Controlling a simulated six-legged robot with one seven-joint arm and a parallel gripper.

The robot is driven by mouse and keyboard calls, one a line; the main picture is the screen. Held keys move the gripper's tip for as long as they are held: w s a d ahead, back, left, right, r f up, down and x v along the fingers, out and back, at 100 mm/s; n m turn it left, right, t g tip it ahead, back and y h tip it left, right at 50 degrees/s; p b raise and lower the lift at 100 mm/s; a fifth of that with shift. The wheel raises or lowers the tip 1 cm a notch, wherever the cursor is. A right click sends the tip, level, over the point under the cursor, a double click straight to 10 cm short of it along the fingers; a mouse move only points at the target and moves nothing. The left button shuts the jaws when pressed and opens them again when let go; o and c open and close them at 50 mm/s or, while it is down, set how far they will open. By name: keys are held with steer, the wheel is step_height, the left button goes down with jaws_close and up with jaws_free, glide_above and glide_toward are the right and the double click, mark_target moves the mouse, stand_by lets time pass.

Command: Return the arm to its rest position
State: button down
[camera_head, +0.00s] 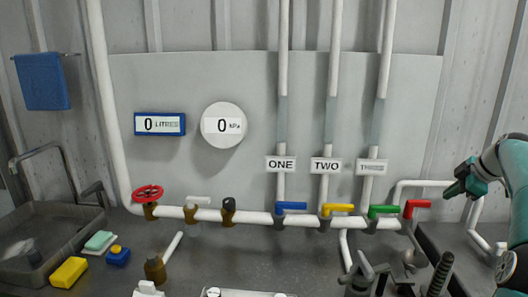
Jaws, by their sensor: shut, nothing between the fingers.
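My gripper (451,189) hangs in the air at the right side of the head view, above and to the right of the red-handled valve (417,205). It is shut and empty, pointing left and slightly down. It touches nothing that I can see. My arm, white and teal, comes in from the right edge and is bent, with part of it outside the picture.
A pipe with a red wheel valve (148,193), a blue lever (291,205), a yellow lever (338,208) and a green lever (383,210) runs along the counter. A sink (40,232) is at left. A blue cloth (42,81) hangs on the wall.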

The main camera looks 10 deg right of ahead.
steer(key=s+a+r+m+g+h, duration=0.1)
steer(key=s+a+r+m, duration=0.1)
steer(key=a, duration=1.4)
steer(key=s+a+r+m+g+h, duration=0.1)
steer(key=s+a+r+m, duration=0.15)
steer(key=a, duration=1.25)
steer(key=s+a+f+m, duration=0.3)
steer(key=s+a+f, duration=0.3)
steer(key=s, duration=0.5)
steer(key=s+a+f+m, duration=0.3)
steer(key=s+a+f, duration=0.3)
steer(key=s+a, duration=0.4)
steer(key=shift+s+a+t, duration=0.35)
steer(key=shift+a+t, duration=0.05)
steer(key=shift+f, duration=0.1)
